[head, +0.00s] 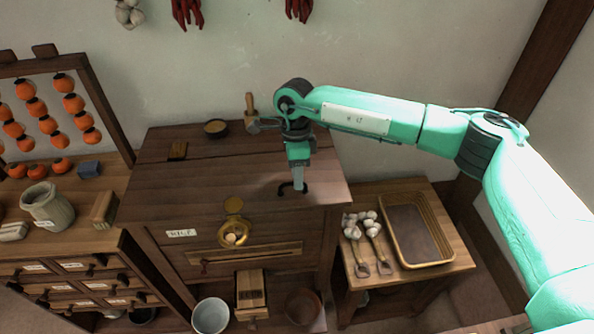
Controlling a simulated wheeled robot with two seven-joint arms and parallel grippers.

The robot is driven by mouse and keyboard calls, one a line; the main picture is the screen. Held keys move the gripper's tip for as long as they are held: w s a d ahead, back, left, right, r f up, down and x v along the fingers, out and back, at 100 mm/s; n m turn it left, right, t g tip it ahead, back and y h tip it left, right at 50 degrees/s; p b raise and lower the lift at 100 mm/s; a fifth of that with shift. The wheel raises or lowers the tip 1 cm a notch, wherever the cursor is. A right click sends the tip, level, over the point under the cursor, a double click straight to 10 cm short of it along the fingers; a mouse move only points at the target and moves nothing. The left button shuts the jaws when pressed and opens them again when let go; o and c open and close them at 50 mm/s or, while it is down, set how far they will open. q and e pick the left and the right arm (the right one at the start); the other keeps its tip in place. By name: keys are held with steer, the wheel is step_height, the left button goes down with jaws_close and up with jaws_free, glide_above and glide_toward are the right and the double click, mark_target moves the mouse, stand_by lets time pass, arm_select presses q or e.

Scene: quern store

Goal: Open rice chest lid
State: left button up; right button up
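The rice chest (165,258) is the dark wooden chest in the middle of the head view, against the wall. Its lid (210,185) lies flat and closed on top. A small black handle (282,189) sits on the lid's right part. My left gripper is out of view.
On the chest's back strip stand a small bowl (216,127) and a wooden-handled tool (251,106). At left, a drawer cabinet (75,254) holds a jar (47,206).

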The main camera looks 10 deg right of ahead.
jaws_close()
